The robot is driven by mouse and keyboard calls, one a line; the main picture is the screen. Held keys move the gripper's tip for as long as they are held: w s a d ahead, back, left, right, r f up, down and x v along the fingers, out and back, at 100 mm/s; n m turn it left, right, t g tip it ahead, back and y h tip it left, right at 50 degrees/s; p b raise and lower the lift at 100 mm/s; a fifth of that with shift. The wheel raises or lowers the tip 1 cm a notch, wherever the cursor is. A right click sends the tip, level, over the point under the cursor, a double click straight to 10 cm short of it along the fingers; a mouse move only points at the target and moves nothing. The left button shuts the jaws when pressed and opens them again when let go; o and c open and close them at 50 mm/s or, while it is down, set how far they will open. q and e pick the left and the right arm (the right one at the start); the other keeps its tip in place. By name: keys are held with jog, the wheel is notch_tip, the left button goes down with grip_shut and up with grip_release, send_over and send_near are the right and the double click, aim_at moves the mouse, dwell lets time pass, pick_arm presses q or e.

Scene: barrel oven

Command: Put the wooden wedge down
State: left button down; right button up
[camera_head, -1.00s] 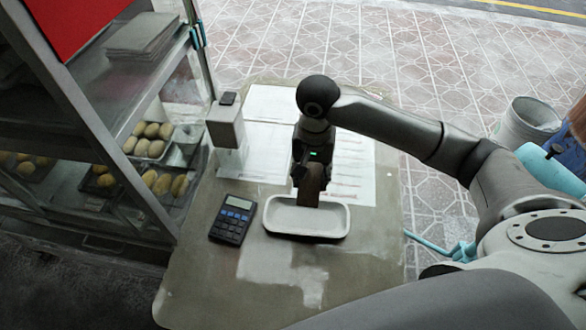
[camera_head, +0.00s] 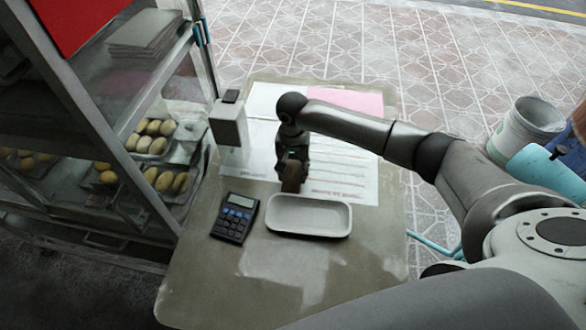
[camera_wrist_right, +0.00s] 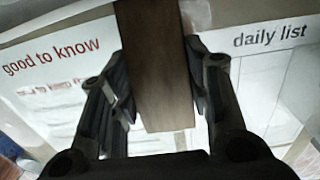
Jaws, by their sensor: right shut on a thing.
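The wooden wedge (camera_head: 293,176) is brown and hangs below my right gripper (camera_head: 291,160) in the head view, over the papers just behind the white tray. In the right wrist view the wedge (camera_wrist_right: 155,65) is a long brown block between the two black fingers of my right gripper (camera_wrist_right: 157,90), which is shut on it. Printed paper lies behind the wedge there. I cannot tell whether the wedge touches the paper. My left gripper is not in view.
The empty white tray (camera_head: 309,216) stands on the table (camera_head: 215,285). A calculator (camera_head: 235,217) lies left of it. A dispenser-like box (camera_head: 229,122) stands at the back left. Printed sheets (camera_head: 345,170) and a pink sheet (camera_head: 352,101) lie behind. The table's front is clear.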

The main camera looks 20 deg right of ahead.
jog(key=shift+f, duration=0.15)
jog(key=o, duration=0.8)
jog(key=shift+f, duration=0.1)
jog(key=shift+c, duration=0.2)
jog(key=o, duration=0.4)
